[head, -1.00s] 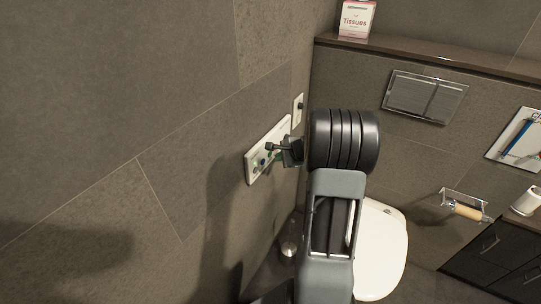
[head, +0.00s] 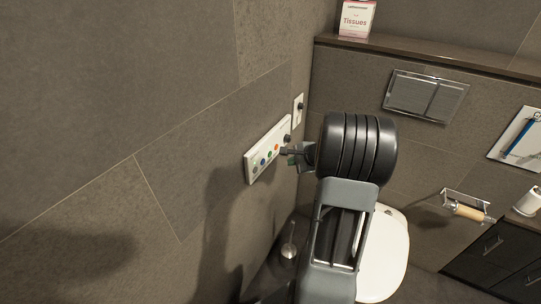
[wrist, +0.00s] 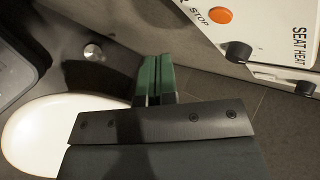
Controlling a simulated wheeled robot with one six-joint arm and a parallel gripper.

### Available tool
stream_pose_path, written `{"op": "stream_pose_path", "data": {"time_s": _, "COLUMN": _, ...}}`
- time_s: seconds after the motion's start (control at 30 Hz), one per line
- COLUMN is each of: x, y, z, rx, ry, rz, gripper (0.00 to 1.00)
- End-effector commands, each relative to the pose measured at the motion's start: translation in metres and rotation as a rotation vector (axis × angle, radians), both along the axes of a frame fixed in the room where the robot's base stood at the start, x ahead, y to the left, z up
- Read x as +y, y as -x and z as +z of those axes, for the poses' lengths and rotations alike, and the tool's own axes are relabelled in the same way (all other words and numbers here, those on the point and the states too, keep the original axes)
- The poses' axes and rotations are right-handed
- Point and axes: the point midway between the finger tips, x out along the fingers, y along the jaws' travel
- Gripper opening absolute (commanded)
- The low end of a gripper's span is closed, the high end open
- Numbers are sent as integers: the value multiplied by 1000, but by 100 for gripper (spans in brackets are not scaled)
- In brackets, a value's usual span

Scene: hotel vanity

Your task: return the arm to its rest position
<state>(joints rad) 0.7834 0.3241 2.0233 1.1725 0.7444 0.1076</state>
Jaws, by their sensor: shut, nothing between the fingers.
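My gripper (head: 288,152) is at the end of my dark arm, in front of the wall control panel (head: 258,160) in the head view. In the wrist view its green-padded fingers (wrist: 154,80) are together with nothing between them. The white panel shows in the wrist view at the upper right (wrist: 222,32), with an orange STOP button (wrist: 221,15) and a black knob (wrist: 238,52). The fingertips appear apart from the panel. In the head view several coloured buttons show on it.
A small wall plate (head: 298,110) with a knob is beside the panel. The toilet (head: 385,255) stands below my arm. A tissue box (head: 357,18) is on the ledge (head: 430,58). A flush plate (head: 426,95), paper holder (head: 466,208) and dark cabinet (head: 500,258) are to the right.

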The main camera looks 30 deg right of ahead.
Motion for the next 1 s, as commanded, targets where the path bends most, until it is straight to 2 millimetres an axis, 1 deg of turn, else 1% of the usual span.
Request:
{"op": "stream_pose_path", "data": {"time_s": 0.53, "x": 0, "y": 0, "z": 0, "rx": 0, "ry": 0, "rz": 0, "gripper": 0}}
{"op": "stream_pose_path", "data": {"time_s": 0.67, "x": 4, "y": 4, "z": -4, "rx": 19, "ry": 18, "rz": 47, "gripper": 0}}
{"op": "stream_pose_path", "data": {"time_s": 0.77, "x": 17, "y": 24, "z": -19, "rx": 87, "ry": 48, "rz": 150, "gripper": 0}}
{"op": "stream_pose_path", "data": {"time_s": 0.8, "x": 25, "y": 34, "z": -21, "rx": 118, "ry": 74, "rz": 211, "gripper": 0}}
{"op": "stream_pose_path", "data": {"time_s": 0.83, "x": 34, "y": 42, "z": -17, "rx": 141, "ry": 103, "rz": 272, "gripper": 0}}
{"op": "stream_pose_path", "data": {"time_s": 0.87, "x": 46, "y": 49, "z": -12, "rx": 164, "ry": 137, "rz": 344, "gripper": 0}}
{"op": "stream_pose_path", "data": {"time_s": 0.9, "x": 65, "y": 59, "z": -1, "rx": 193, "ry": 191, "rz": 453, "gripper": 0}}
{"op": "stream_pose_path", "data": {"time_s": 0.97, "x": 95, "y": 76, "z": 18, "rx": 235, "ry": 288, "rz": 633, "gripper": 0}}
{"op": "stream_pose_path", "data": {"time_s": 1.0, "x": 113, "y": 88, "z": 31, "rx": 259, "ry": 359, "rz": 750, "gripper": 0}}
